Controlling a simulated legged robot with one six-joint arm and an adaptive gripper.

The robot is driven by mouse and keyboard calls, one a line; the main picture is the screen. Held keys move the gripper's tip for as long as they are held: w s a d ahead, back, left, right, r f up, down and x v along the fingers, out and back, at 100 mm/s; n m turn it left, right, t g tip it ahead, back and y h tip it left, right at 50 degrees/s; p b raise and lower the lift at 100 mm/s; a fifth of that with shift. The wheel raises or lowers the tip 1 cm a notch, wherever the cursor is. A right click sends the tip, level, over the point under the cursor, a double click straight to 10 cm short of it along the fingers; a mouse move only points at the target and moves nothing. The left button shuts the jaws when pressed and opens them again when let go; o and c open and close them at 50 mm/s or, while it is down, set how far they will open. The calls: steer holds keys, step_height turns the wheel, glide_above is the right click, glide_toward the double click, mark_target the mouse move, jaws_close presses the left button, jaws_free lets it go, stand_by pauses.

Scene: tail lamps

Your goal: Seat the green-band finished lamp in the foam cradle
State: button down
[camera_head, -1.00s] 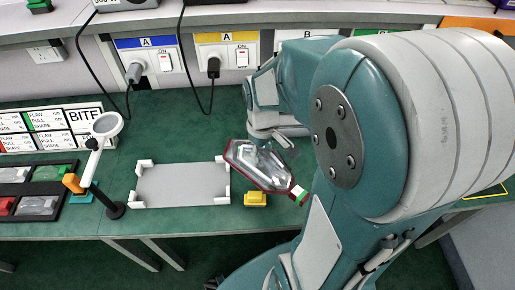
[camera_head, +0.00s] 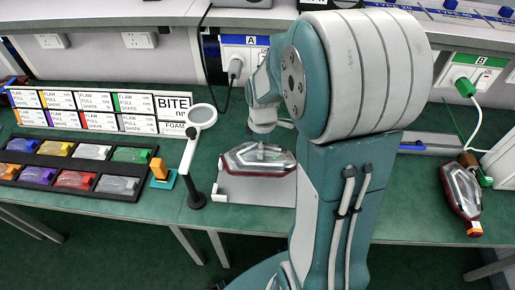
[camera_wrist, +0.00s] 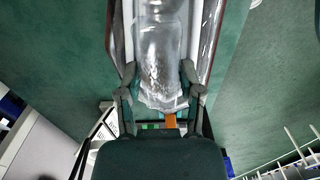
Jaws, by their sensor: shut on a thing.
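The held lamp (camera_head: 258,157) has a clear faceted lens and a dark red rim. It lies across the picture above or on the back part of a grey plate with white corner pieces (camera_head: 255,190), which looks like the foam cradle. I cannot tell whether they touch. My gripper (camera_head: 262,132) is shut on the lamp from above. In the wrist view the lens (camera_wrist: 160,40) sits between my fingertips (camera_wrist: 160,75). The lamp's right end and the plate's right side are hidden behind my arm. Its green band is not clearly visible.
A magnifier on a black-footed stand (camera_head: 196,150) rises just left of the plate. An orange block (camera_head: 159,170) and a black tray of coloured lenses (camera_head: 75,168) lie further left. Another lamp, orange-banded (camera_head: 462,190), lies far right. A label board (camera_head: 100,108) stands behind.

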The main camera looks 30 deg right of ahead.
steer(key=shift+d, duration=0.2)
steer(key=shift+a+f, duration=0.45)
steer(key=shift+f, duration=0.2)
steer(key=shift+a+f, duration=0.4)
steer(key=shift+f, duration=0.25)
steer(key=shift+d+f, duration=0.2)
steer(key=shift+f, duration=0.45)
steer(key=shift+d+f, duration=0.2)
steer(key=shift+f, duration=0.4)
steer(key=shift+d+f, duration=0.2)
steer(key=shift+f, duration=0.55)
steer(key=shift+a+f, duration=0.1)
steer(key=shift+a, duration=0.3)
steer(key=shift+d, duration=0.3)
steer(key=shift+a, duration=0.15)
